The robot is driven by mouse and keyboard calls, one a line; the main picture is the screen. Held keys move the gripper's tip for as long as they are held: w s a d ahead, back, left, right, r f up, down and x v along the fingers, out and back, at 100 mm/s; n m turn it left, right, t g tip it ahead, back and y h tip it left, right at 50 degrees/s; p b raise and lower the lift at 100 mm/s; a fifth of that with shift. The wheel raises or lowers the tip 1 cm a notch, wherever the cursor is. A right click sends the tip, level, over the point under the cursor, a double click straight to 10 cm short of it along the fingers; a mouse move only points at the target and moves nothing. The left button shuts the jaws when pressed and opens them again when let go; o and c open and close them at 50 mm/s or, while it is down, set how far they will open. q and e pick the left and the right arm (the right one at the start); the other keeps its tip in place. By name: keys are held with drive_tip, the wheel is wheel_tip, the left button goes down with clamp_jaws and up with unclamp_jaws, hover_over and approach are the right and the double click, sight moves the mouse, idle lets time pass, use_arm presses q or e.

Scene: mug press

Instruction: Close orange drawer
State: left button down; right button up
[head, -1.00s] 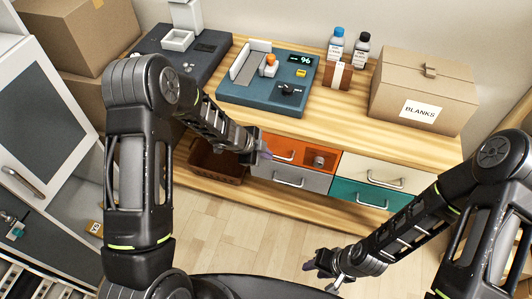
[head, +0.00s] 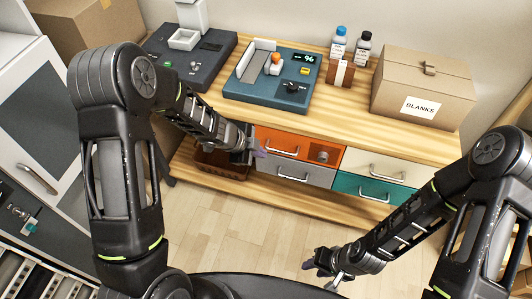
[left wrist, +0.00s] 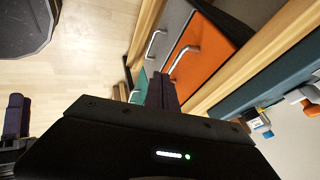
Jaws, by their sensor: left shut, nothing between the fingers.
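The orange drawer (head: 275,137) is in the upper left of the drawer block in the head view, with a silver bar handle. Its front looks about level with its neighbours; I cannot tell whether a small gap is left. It also shows in the left wrist view (left wrist: 203,55). My left gripper (head: 262,153) is shut and empty, with its fingertips just in front of the left end of the orange front. In the left wrist view its fingers (left wrist: 162,92) are together near the handle; contact is unclear. My right gripper (head: 313,264) hangs low, away from the drawers; its finger gap is unclear.
A grey drawer (head: 322,176) is below the orange one. Cream (head: 405,164) and teal (head: 347,184) drawers are to the right. A brown bin (head: 222,170) sits on the lower shelf behind my left forearm. The floor in front is clear.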

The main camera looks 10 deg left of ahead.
use_arm(q)
drive_tip(key=shift+p+v, duration=0.4)
drive_tip(key=shift+v, duration=1.35)
drive_tip(key=shift+s, duration=0.1)
drive_tip(key=s+d+f+n+g, duration=0.1)
drive_tip(key=s+d+f+n, duration=0.2)
drive_tip(key=s+n, duration=0.3)
drive_tip(key=s+d+f+n+g, duration=0.2)
drive_tip(key=s+f+n, duration=0.4)
drive_tip(key=s, duration=0.5)
drive_tip(key=s+d+f+n+g, duration=0.1)
drive_tip(key=s+d+f+n, duration=0.3)
drive_tip(key=s+n, duration=0.3)
drive_tip(key=shift+s+f+g+y, duration=0.3)
drive_tip(key=shift+s+f, duration=0.4)
drive_tip(key=shift+s, duration=0.4)
